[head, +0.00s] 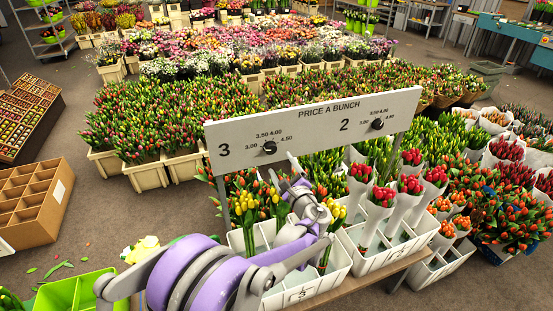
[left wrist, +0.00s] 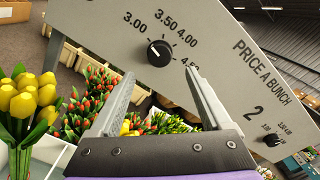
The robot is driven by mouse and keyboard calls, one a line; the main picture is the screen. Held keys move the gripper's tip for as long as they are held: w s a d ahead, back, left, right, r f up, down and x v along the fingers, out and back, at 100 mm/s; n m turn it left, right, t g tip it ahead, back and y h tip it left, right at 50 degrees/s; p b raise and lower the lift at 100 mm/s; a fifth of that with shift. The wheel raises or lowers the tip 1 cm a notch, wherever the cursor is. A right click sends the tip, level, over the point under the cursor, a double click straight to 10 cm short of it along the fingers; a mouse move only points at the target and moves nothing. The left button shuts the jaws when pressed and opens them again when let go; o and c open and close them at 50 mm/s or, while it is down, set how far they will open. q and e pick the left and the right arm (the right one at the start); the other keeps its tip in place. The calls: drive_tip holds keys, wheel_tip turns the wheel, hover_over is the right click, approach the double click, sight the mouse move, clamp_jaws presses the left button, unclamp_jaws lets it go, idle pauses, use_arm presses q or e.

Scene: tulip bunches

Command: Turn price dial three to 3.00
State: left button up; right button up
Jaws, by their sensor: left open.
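Price dial three (head: 269,147) is a black round knob on the left half of the grey price board (head: 310,133), beside the figure 3. It also shows in the left wrist view (left wrist: 159,54), ringed by 3.00, 3.50, 4.00 and 4.50. Its small white mark sits at its upper left there, roughly toward 3.00. My left gripper (head: 281,166) is just below and in front of the dial. In the left wrist view its open fingers (left wrist: 159,74) spread to either side below the knob, with nothing between them. My right gripper is not in view.
A second dial (head: 377,124) is on the board's right half. White crates (head: 300,291) with yellow and red tulip bunches stand below the board. Dense tulip crates (head: 150,176) stand behind it. A green bin (head: 75,293) is at lower left.

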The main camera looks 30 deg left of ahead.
use_arm(q)
drive_tip(key=shift+v, duration=1.8)
drive_tip(key=s+f+n+g+h+p, duration=0.1)
drive_tip(key=s+n+g+h+p, duration=0.4)
drive_tip(key=s+n, duration=0.85)
drive_tip(key=s+d+f+n+h, duration=0.1)
drive_tip(key=s+d+n+h, duration=0.1)
drive_tip(key=s+d+h, duration=0.2)
drive_tip(key=s+d+f+n+g+h+p, duration=0.1)
drive_tip(key=s+d+h, duration=0.3)
drive_tip(key=s+d, duration=0.4)
drive_tip(key=s+f+n, duration=0.1)
drive_tip(key=s, duration=0.4)
drive_tip(key=shift+s+f+h, duration=0.25)
drive_tip(key=shift+s+h, duration=0.05)
drive_tip(key=shift+a, duration=0.1)
